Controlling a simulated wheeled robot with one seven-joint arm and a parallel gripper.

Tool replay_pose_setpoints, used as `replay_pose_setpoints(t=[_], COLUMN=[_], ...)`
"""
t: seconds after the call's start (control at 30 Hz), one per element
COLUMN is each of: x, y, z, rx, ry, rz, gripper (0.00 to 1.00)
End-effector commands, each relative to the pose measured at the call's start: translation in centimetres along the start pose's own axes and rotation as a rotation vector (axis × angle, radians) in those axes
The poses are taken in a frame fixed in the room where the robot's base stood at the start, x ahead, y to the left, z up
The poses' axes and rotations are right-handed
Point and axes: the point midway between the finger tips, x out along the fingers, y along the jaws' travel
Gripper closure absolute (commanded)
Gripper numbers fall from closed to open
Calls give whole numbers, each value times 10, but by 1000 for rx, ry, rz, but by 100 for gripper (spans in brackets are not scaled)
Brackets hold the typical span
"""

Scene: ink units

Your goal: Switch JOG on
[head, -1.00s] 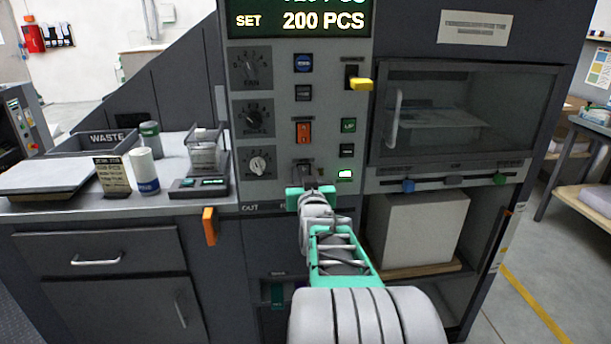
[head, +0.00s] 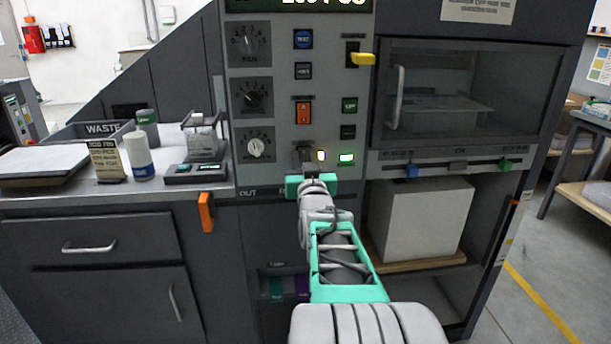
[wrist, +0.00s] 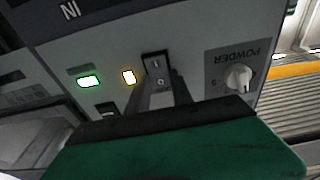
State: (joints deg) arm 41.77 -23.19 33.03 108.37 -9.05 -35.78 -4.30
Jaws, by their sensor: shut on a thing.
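A small dark rocker switch (wrist: 155,66) with I and O marks is on the grey machine panel (head: 272,165). Its name label cannot be read, so I cannot tell from lettering that it is JOG. My gripper (head: 305,164) is at this switch, low on the panel; its fingers (wrist: 162,92) are shut on it in the wrist view and cover its lower part. An amber lamp (head: 322,156) beside the switch is lit; it also glows in the wrist view (wrist: 129,77). A green lamp (head: 346,158) beyond it is lit too.
Above are an orange-red rocker (head: 304,112), several push buttons and a yellow lever (head: 363,59). A POWDER knob (wrist: 238,78) sits beside the switch. An orange handle (head: 206,212) juts out at the left. A glass-fronted hood (head: 470,95) is at the right.

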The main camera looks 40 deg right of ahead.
Motion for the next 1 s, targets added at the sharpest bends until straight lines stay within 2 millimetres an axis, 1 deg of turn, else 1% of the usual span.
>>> replay_pose_setpoints(t=[0.03,0.07,0.3,0.63,0.67,0.9,1.0], x=[-2,-2,-2,-2,-2,-2,-2], y=[0,0,1,1,1,0,0], z=[13,13,7,3,3,3,3], rx=[-1,-1,-1,-1,-1,0,0], ry=[29,43,117,122,122,122,122], rz=[1,1,1,2,2,0,0], gripper=[100,100,100,100,71,52,51])
